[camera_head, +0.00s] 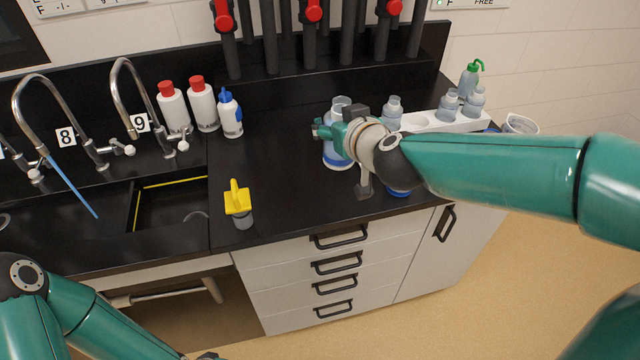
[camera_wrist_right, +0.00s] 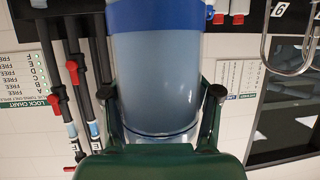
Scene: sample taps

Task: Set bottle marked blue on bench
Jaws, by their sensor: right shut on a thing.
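A clear grey bottle with a blue band (camera_head: 340,160) is upright over the black bench (camera_head: 280,175). My right gripper (camera_head: 342,134) is shut on it from the right. In the right wrist view the same bottle (camera_wrist_right: 158,80) fills the middle, between the two fingers of the right gripper (camera_wrist_right: 165,105), with its blue band at the top of the picture. I cannot tell whether its base touches the bench. Another blue-banded item (camera_head: 398,192) shows below my right wrist, mostly hidden. Of my left arm, only a dark sliver at the bottom edge may be gripper.
A white rack (camera_head: 460,126) with several small bottles stands at the right. A yellow-topped item (camera_head: 238,200) stands near the front edge. White bottles with red caps (camera_head: 173,108) and a blue-capped bottle (camera_head: 230,115) stand by the sink (camera_head: 165,205). Bench left of the held bottle is clear.

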